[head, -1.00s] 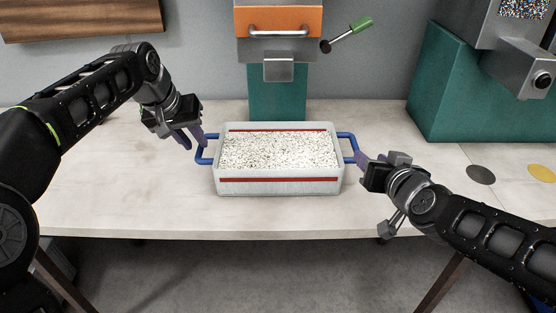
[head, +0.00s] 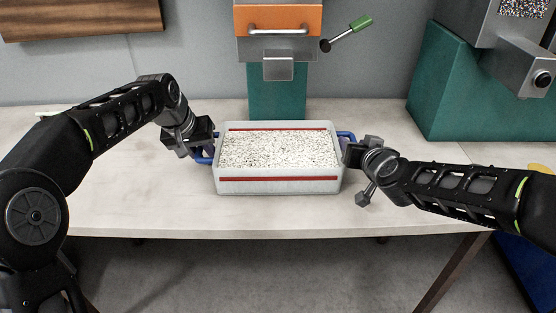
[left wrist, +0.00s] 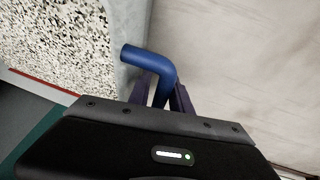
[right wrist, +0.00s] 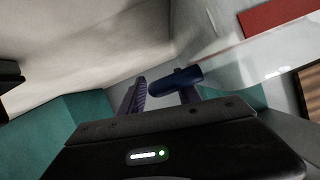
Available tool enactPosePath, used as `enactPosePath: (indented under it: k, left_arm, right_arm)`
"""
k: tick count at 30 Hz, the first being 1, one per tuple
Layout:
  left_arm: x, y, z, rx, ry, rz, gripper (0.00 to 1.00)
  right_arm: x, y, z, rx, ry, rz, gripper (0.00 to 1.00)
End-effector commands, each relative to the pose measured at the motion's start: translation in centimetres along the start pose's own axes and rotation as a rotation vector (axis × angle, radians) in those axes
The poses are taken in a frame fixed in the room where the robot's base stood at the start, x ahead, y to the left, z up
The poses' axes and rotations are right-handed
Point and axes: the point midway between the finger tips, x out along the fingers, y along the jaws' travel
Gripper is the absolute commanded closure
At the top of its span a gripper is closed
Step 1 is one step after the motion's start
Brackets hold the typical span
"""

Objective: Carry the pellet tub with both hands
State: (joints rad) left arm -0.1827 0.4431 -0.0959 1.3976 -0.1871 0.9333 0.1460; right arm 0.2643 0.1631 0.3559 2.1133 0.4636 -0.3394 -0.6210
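The pellet tub (head: 280,187) is a pale open box with red stripes, full of white speckled pellets, upright on the table. It has a blue handle at each end. My left gripper (head: 207,151) is at the left handle (head: 203,160). In the left wrist view the blue bar (left wrist: 150,62) passes between its fingers (left wrist: 162,95); I cannot tell whether they press on it. My right gripper (head: 347,152) is at the right handle (head: 346,135). In the right wrist view its fingers (right wrist: 163,95) are apart with a gap, beside the blue bar (right wrist: 174,80).
The pale table (head: 120,205) is clear left and in front of the tub. Behind the tub stands a teal machine (head: 277,93) with an orange front and a green-handled lever (head: 347,34). Another teal machine (head: 470,105) stands at the right.

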Motion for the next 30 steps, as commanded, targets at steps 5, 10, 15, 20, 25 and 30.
enactPosePath:
  k: [5,10,15,20,25,30]
  left_arm:
    - [0.03,-0.01,0.00,0.000,0.000,0.000,0.75]
    - [0.01,0.00,-0.01,0.000,0.000,0.000,0.83]
    - [-0.01,0.00,-0.01,0.000,0.000,0.000,0.97]
    - [-0.02,0.00,-0.02,0.000,0.001,0.000,1.00]
    - [-0.03,0.00,-0.02,0.000,0.001,0.000,1.00]
    - [-0.04,0.00,-0.03,0.000,0.001,0.000,1.00]
  right_arm:
    - [0.03,0.00,-0.03,0.000,0.001,0.000,0.60]
    - [0.02,-0.01,-0.02,0.000,0.000,0.000,0.68]
    - [0.01,-0.01,-0.01,0.000,0.000,0.000,0.82]
    - [0.00,0.00,-0.01,0.000,0.000,0.000,0.95]
    - [0.00,0.00,-0.01,0.000,0.000,0.000,1.00]
    - [0.00,0.00,-0.01,0.000,0.000,0.000,1.00]
